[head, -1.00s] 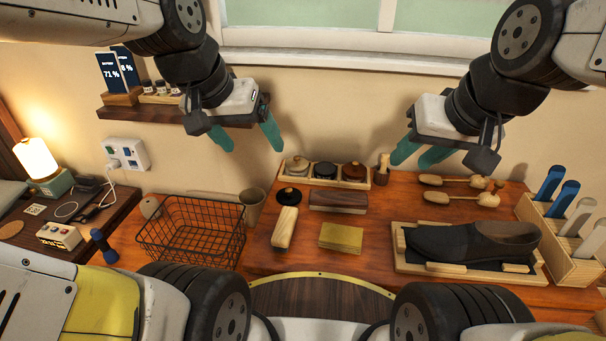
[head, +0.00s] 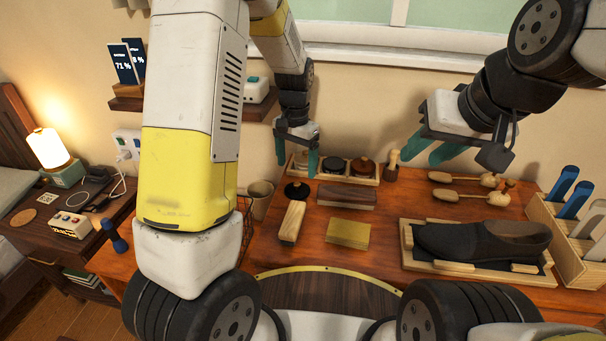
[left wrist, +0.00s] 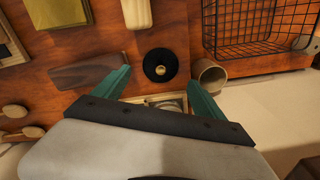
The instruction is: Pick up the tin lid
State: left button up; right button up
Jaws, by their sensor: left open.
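The tin lid (head: 297,190) is a black disc with a small brass knob, lying flat on the wooden bench top beside the brush blocks. In the left wrist view the lid (left wrist: 159,66) lies just beyond the fingertips, centred between them and apart from both. My left gripper (head: 297,157) is open and empty, pointing down above and behind the lid; its fingers (left wrist: 155,88) are spread wide. My right gripper (head: 427,152) is open and empty, higher up to the right, away from the lid.
A wooden tray (head: 330,179) of tins stands behind the lid. A pale brush (head: 291,222), a dark brush (head: 346,197) and a yellow block (head: 348,233) lie close by. A cup (head: 261,196) and wire basket (left wrist: 262,45) are beside it. A shoe (head: 480,241) is at right.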

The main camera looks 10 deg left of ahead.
aim_at(297, 183)
pick_arm(q)
jog(key=f, duration=0.8)
jog(key=shift+w, duration=0.3)
jog(key=shift+r, duration=0.1)
jog(key=shift+c, duration=0.2)
jog(key=c, duration=1.1)
